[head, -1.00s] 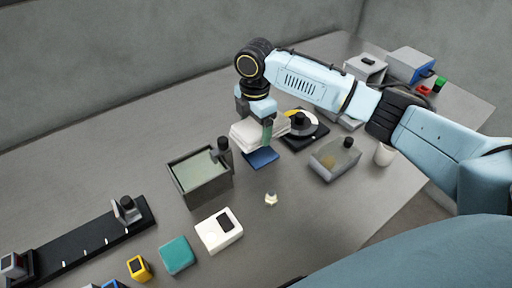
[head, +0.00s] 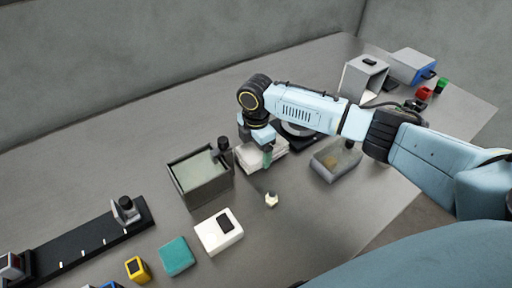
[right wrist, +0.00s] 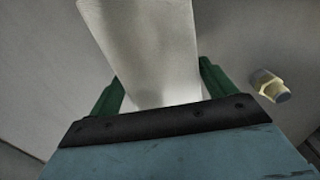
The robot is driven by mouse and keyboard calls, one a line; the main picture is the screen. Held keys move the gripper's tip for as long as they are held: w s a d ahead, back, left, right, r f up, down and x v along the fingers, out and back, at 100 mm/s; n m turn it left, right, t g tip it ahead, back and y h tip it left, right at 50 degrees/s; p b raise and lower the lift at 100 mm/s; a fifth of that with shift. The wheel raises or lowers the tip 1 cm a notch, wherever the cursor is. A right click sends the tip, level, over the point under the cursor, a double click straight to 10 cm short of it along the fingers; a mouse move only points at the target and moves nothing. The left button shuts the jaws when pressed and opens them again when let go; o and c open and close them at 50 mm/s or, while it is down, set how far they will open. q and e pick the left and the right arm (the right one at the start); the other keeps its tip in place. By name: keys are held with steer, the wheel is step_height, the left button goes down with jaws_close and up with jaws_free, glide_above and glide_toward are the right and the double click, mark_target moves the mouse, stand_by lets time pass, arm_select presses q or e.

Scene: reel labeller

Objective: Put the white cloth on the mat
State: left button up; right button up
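The white cloth (head: 252,163) is a thick folded white stack right of the middle of the head view, low at the table. My right gripper (head: 268,158) points down at it. In the right wrist view the cloth (right wrist: 150,50) fills the space between the green fingers of my right gripper (right wrist: 160,85), which appear to press on its two sides. The mat does not show now; a blue flat piece seen earlier under the cloth is covered by cloth and gripper. Whether the cloth touches it is hidden. My left gripper is not in view.
An open grey bin (head: 200,178) stands just left of the cloth. A grey translucent tray (head: 335,162) and a dark reel unit (head: 309,138) are on its right. A small pale fitting (head: 271,199) lies in front, with a white device (head: 218,232) and teal block (head: 176,256) nearer.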

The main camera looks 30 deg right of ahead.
mark_target(256, 148)
steer(key=o, duration=0.3)
steer(key=shift+r, duration=0.1)
step_height(256, 148, up, 12)
steer(key=p, duration=0.1)
stand_by(0.3)
steer(key=shift+d+r, duration=0.1)
stand_by(0.9)
